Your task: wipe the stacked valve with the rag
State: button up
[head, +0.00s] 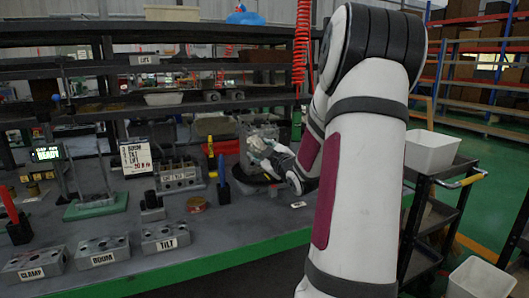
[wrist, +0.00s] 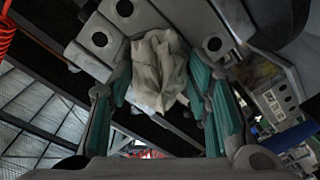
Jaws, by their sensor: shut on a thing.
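The rag (wrist: 158,70) is a crumpled off-white cloth between the teal-padded fingers of my gripper (wrist: 165,92) in the wrist view. My gripper is shut on it. In the head view, my gripper (head: 272,153) is at the stacked valve (head: 252,131), a grey block stack on a dark round stand (head: 247,185). The rag shows there as a pale patch (head: 259,145) against the stack. In the wrist view, the grey valve face (wrist: 100,39) with dark holes is close behind the rag. Whether the rag touches it is hard to tell.
Blocks labelled CLAMP (head: 36,265), BOOM (head: 102,252) and TILT (head: 165,238) line the bench's front edge. Another labelled block (head: 178,176) and a blue-handled tool (head: 222,175) stand left of the stack. A cart with a white bin (head: 431,152) is at the right.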

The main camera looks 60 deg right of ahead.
jog(key=shift+v, duration=2.9)
jog(key=shift+f, duration=0.1)
jog(key=shift+s, duration=0.1)
jog(key=v, duration=0.2)
jog(key=shift+s+a, duration=0.25)
jog(key=shift+s, duration=0.1)
jog(key=shift+w, duration=0.1)
jog(key=shift+b+x, duration=1.2)
jog(key=shift+x, duration=2.2)
jog(key=shift+x, duration=0.95)
jog(key=shift+d, duration=0.3)
